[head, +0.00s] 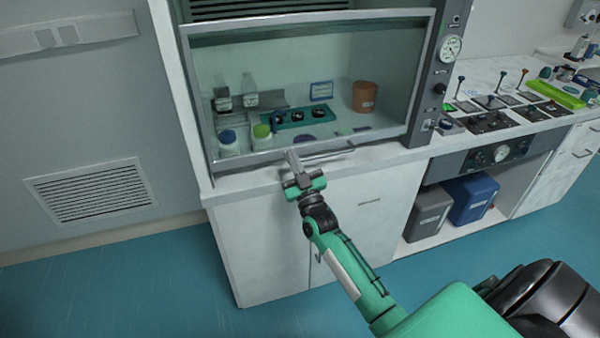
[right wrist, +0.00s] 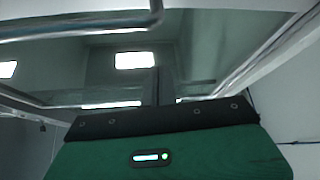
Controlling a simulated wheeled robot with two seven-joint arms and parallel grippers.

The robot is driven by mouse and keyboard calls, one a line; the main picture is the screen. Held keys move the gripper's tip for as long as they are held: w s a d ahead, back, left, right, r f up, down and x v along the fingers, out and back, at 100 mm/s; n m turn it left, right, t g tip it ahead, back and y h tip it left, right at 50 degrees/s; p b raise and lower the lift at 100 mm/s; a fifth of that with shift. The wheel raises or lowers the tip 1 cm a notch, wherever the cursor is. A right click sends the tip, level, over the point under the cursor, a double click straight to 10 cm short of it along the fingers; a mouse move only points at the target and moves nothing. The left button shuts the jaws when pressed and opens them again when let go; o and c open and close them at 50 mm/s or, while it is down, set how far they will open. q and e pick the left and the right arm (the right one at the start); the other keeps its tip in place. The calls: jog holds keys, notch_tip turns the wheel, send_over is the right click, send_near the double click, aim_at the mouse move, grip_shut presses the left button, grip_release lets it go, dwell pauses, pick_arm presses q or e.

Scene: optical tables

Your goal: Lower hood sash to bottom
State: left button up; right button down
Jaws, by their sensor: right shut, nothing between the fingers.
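The hood sash (head: 330,75) is a framed glass pane across the front of the fume hood. Its lower rail (head: 375,137) sits low, close to the front sill of the worktop; any remaining gap is hard to judge. A thin metal handle bar (head: 328,155) shows along the rail. My right gripper (head: 291,158) is shut and empty, its fingers pointing up at the rail near the bar; I cannot tell whether they touch. In the right wrist view the shut fingers (right wrist: 166,86) rise in front of glass, with a metal bar (right wrist: 80,27) crossing above. My left gripper is not in view.
Behind the glass stand bottles, a teal tray (head: 290,118) and a brown container (head: 364,96). A gauge (head: 451,47) is on the right post. White cabinets lie below; grey and blue bins (head: 470,198) stand to the right. The floor at left is clear.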

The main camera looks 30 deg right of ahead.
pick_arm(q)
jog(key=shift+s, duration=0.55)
pick_arm(e)
jog(key=f, duration=0.1)
jog(key=w+f, duration=0.1)
jog(key=d+f, duration=0.1)
jog(key=shift+w+f, duration=0.15)
jog(key=shift+f, duration=0.05)
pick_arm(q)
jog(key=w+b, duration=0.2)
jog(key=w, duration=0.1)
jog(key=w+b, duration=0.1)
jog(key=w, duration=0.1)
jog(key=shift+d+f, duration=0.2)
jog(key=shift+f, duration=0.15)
pick_arm(e)
notch_tip(320, 180, down, 5)
jog(key=shift+r, duration=0.1)
